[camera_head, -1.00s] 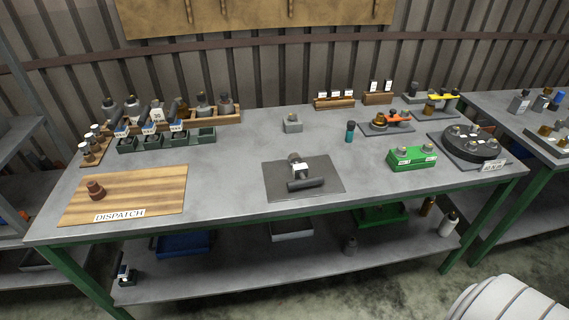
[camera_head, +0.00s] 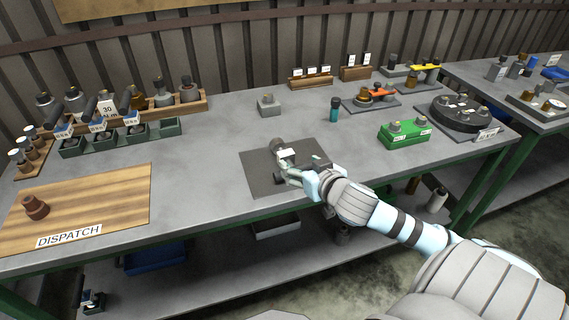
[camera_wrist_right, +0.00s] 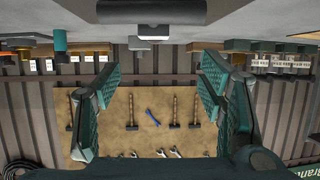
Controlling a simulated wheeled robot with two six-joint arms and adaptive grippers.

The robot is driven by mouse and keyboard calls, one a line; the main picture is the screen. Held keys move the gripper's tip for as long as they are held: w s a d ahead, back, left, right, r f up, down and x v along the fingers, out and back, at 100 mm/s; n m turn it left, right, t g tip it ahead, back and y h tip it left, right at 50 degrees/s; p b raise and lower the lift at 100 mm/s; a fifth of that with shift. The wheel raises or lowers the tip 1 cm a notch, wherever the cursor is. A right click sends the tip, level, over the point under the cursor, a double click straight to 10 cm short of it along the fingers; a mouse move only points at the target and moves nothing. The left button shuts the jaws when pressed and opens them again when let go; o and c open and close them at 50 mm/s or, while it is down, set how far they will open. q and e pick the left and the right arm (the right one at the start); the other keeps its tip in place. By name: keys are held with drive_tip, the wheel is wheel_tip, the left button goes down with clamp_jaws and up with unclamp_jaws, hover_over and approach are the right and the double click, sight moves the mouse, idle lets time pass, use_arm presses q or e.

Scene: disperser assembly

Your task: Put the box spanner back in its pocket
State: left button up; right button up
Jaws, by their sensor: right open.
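A dark tool (camera_head: 277,146) with a pale label stands on the grey mat (camera_head: 258,178); I take it to be the box spanner, though its shape is partly covered. My right gripper (camera_head: 291,172) is over the mat, right beside this tool, and overlaps it in the head view. In the right wrist view its two green fingers (camera_wrist_right: 160,95) are wide apart with nothing between them. Whether they touch the tool I cannot tell. A green pocketed tray (camera_head: 120,139) at the left holds several labelled tools. My left gripper is out of view.
A wooden DISPATCH board (camera_head: 110,195) lies at the front left. A grey block (camera_head: 268,107) and a teal bottle (camera_head: 335,109) stand behind the mat. A green box (camera_head: 404,135) and a black round fixture (camera_head: 462,113) are at the right. Bare table lies between board and mat.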

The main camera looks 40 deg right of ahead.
sight(287, 154)
drive_tip(key=b+x, duration=0.1)
drive_tip(key=x, duration=0.5)
drive_tip(key=shift+d+f+b, duration=0.15)
drive_tip(key=shift+d+b, duration=0.05)
drive_tip(key=shift+b, duration=0.1)
drive_tip(key=shift+w+f, duration=0.1)
drive_tip(key=shift+w, duration=0.15)
drive_tip(key=x, duration=0.1)
drive_tip(key=b+x, duration=0.1)
drive_tip(key=x, duration=0.1)
drive_tip(key=b+x, duration=0.1)
drive_tip(key=x, duration=0.1)
drive_tip(key=shift+d+f, duration=0.2)
drive_tip(key=shift+d, duration=0.2)
drive_tip(key=shift+w, duration=0.1)
drive_tip(key=shift+r, duration=0.1)
drive_tip(key=c, duration=0.5)
clamp_jaws()
